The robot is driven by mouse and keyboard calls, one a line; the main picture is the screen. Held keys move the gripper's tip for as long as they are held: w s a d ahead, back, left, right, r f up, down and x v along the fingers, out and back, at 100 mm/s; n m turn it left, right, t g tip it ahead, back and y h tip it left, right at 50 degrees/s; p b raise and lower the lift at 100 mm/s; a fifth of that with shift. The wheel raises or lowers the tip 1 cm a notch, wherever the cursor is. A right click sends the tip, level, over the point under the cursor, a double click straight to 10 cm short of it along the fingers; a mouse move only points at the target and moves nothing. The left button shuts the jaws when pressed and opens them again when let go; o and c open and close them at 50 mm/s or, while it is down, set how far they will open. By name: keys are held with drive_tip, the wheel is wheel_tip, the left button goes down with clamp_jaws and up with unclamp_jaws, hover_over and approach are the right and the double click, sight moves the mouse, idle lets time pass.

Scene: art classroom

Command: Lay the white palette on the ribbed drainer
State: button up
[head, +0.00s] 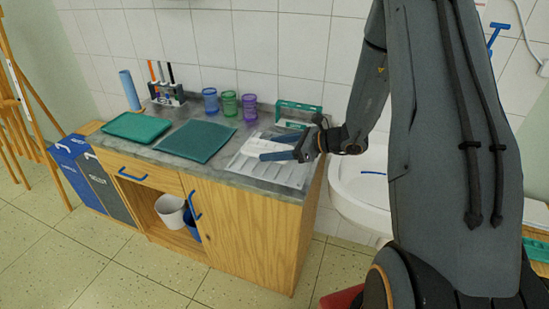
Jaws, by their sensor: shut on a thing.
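The white palette (257,147) is a thin pale slab, partly hidden by my fingers. My gripper (268,148) reaches in from the right, and its two blue-grey fingers are shut on the palette. The ribbed drainer (284,178) is a white grooved tray at the right end of the grey counter. The palette is over the drainer's back left part. I cannot tell whether the palette touches the drainer or hangs just above it.
A green tray (137,127) and a dark green ribbed mat (196,141) lie left on the counter. Blue, green and purple cups (229,103) and a green rack (299,114) stand behind. A white sink (360,187) is right of the cabinet.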

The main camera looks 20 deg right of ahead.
sight(274, 168)
drive_tip(key=shift+f+p, duration=0.5)
drive_tip(key=shift+f, duration=1.7)
drive_tip(key=shift+f, duration=0.1)
drive_tip(key=o, duration=1.1)
drive_tip(key=shift+c, duration=0.2)
